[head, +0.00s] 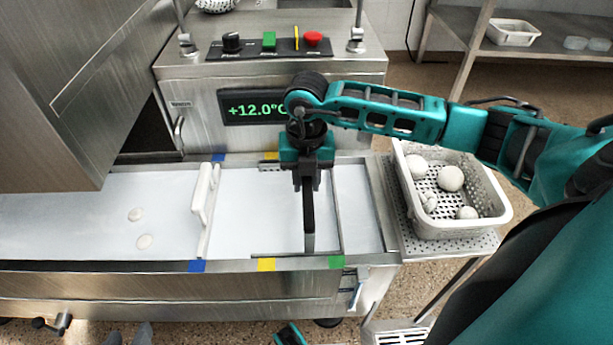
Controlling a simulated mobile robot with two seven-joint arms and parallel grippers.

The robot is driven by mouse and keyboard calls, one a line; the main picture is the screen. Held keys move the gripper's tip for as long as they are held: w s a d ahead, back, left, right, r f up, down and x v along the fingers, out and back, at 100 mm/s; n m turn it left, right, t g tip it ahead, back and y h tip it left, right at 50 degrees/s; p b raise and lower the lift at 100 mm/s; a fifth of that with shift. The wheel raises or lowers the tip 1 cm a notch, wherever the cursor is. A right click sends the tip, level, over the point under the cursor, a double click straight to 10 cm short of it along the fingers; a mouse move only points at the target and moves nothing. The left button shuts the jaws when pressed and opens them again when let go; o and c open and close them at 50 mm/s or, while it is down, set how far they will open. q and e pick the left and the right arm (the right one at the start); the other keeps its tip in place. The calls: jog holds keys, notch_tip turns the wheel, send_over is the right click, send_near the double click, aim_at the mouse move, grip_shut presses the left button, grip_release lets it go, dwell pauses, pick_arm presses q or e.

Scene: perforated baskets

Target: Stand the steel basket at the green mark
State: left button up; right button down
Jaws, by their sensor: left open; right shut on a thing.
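The steel basket (338,215) appears as a thin-rimmed frame in the pale-filled trough. Its right side lies in line with the front green mark (336,262), and its front rim runs left to about the yellow mark (266,265). My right gripper (309,245) points down with its dark fingers at the front rim. It looks shut on that rim, though the contact is hard to make out. The rear green mark is not visible behind my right arm.
A white handled divider (203,200) crosses the trough at the blue marks (197,266). A perforated grey basket (430,228) with several white balls stands at right. A control panel (275,45) is behind.

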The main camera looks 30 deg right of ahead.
jog(key=c, duration=0.8)
grip_release()
jog(key=shift+f, duration=0.15)
notch_tip(320, 180, up, 7)
jog(key=shift+f+p, duration=0.15)
jog(key=shift+p, duration=1.05)
pick_arm(q)
jog(key=shift+s+a+r+p, duration=0.1)
jog(key=shift+a+r+p, duration=0.15)
jog(key=shift+r+p, duration=0.3)
jog(key=shift+s+a+r+p, duration=0.1)
jog(key=shift+a+r+p, duration=0.2)
jog(key=shift+r, duration=0.3)
pick_arm(e)
notch_tip(320, 180, up, 6)
jog(key=shift+r, duration=0.2)
pick_arm(q)
jog(key=shift+d, duration=0.1)
